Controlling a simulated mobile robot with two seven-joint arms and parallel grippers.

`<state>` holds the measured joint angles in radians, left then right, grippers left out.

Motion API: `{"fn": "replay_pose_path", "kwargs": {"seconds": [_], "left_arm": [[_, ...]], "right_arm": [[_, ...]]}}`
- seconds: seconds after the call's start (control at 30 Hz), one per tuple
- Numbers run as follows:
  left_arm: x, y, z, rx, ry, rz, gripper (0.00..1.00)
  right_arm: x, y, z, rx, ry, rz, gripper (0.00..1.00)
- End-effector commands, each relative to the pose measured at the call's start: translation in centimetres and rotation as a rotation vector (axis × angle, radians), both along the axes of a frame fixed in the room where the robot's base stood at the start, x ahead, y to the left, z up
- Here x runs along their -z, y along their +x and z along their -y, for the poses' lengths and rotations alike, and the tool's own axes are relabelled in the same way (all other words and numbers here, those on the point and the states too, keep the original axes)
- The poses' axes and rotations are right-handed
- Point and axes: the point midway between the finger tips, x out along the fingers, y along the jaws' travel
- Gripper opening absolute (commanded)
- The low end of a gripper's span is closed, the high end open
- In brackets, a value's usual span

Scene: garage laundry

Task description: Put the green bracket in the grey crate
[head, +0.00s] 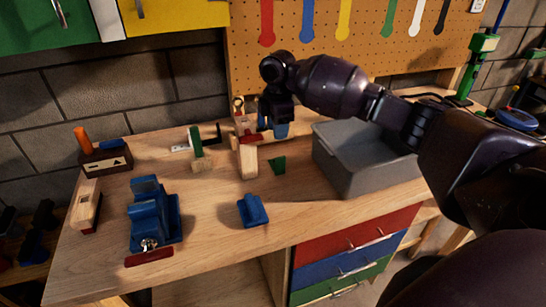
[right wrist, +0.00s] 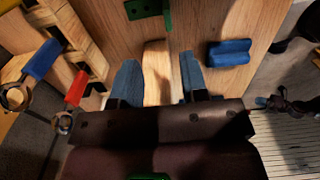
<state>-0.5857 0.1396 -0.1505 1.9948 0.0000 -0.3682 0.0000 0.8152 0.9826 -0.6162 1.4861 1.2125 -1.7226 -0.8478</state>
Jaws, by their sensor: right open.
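The green bracket (head: 278,165) lies on the workbench, left of the grey crate and behind the blue bracket. In the right wrist view the green bracket (right wrist: 147,9) is cut by the top edge, beyond my fingertips and apart from them. The grey crate (head: 352,178) stands at the right of the bench, open at the top; my right arm hides part of it. My right gripper (head: 275,129) hangs above the back of the bench, left of the crate. In the right wrist view the right gripper (right wrist: 157,68) is open, with nothing held. My left gripper is out of view.
A blue bracket (head: 252,210) lies near the front edge. A wooden piece (head: 247,161) stands close to my right gripper. A blue vise (head: 152,215), a wooden box (head: 107,160) and a green-handled item (head: 196,142) are further left. A pegboard (head: 370,40) rises behind.

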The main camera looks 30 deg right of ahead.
Motion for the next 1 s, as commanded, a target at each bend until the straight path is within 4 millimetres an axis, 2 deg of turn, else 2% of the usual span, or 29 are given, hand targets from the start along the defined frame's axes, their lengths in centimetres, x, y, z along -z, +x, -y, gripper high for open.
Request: {"fn": "replay_pose_path", "kwargs": {"seconds": [0.17,0.33,0.43,0.73,1.0], "left_arm": [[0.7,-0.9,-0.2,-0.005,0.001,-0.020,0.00],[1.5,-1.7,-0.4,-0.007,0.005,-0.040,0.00],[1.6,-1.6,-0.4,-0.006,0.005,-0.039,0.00],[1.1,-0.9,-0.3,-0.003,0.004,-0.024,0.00],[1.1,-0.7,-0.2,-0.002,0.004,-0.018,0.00]], "right_arm": [[1.2,-0.1,0.0,0.000,0.000,-0.003,0.40],[3.6,-0.1,0.0,0.000,0.001,-0.003,0.40],[5.0,-0.1,0.0,0.000,0.001,-0.003,0.40],[6.9,-0.4,0.2,0.001,-0.001,-0.001,0.40],[10.4,-0.8,0.3,0.000,0.000,-0.001,0.40]]}}
